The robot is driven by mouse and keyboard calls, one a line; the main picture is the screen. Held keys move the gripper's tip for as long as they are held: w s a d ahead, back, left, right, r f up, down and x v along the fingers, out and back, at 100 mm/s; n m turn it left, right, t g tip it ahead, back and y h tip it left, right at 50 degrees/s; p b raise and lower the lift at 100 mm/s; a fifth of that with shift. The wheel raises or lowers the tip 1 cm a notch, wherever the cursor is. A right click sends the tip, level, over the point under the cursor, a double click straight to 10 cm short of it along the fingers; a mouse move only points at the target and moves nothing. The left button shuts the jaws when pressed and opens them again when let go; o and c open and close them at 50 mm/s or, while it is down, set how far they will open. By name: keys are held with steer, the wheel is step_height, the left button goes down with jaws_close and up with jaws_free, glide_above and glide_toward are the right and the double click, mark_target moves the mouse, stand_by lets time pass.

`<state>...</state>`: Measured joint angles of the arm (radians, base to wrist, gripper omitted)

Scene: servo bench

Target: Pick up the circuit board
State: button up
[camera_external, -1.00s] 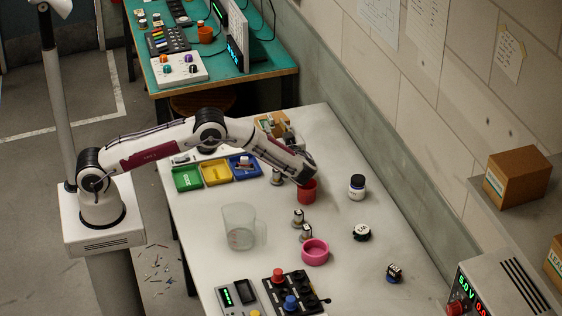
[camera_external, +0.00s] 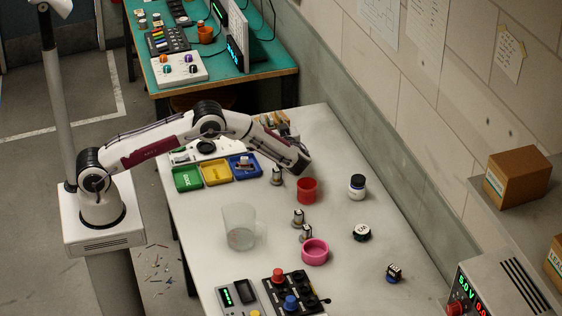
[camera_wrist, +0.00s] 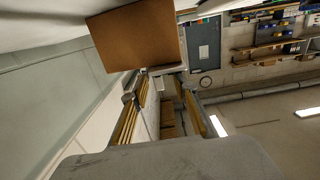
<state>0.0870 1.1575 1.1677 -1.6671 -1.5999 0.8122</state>
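I cannot make out a circuit board for certain in either view. My gripper (camera_external: 303,164) is above the table's far part, just up and left of the red cup (camera_external: 307,190), in the external view. In the wrist view my gripper (camera_wrist: 161,80) shows two fingers with yellowish inner pads set apart, with nothing seen held between them. The wrist camera looks out across the room rather than down at the table, and a plain brown box-like thing (camera_wrist: 135,35) fills its upper middle.
A clear beaker (camera_external: 239,228), pink bowl (camera_external: 315,252), white bottle (camera_external: 357,188) and black round piece (camera_external: 362,232) stand on the table. Green (camera_external: 187,179), yellow (camera_external: 216,173) and blue (camera_external: 244,167) bins lie left of my gripper. Small upright parts (camera_external: 298,219) stand mid-table. Bare tabletop (camera_external: 335,155) lies toward the wall.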

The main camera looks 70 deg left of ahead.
steer(key=shift+a, duration=0.55)
jaws_close()
